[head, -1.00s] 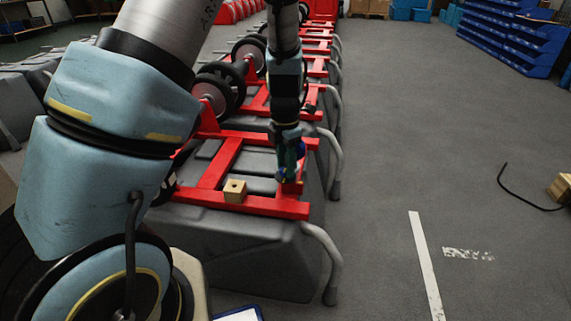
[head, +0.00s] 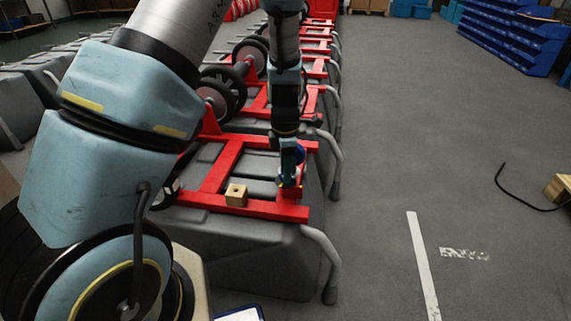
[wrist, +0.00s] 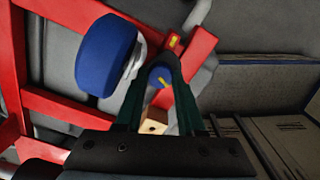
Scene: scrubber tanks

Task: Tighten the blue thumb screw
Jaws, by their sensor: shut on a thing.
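The blue thumb screw (wrist: 160,77) shows between my fingertips in the wrist view, a small blue round head with a yellow line across it. My gripper (wrist: 158,82) is shut on it, with a dark green finger at each side. In the head view my gripper (head: 289,182) points down at the right end of the near red frame (head: 278,209). There the screw is too small and covered to make out clearly. A yellow mark (wrist: 175,41) sits on the red bar just beyond the screw in the wrist view.
A larger blue round part (wrist: 107,55) with a pale metal side stands close left of my fingers. A small wooden block (head: 236,195) lies on the red frame. A grey bent handle (head: 329,258) is at the right. The floor beyond is mostly clear.

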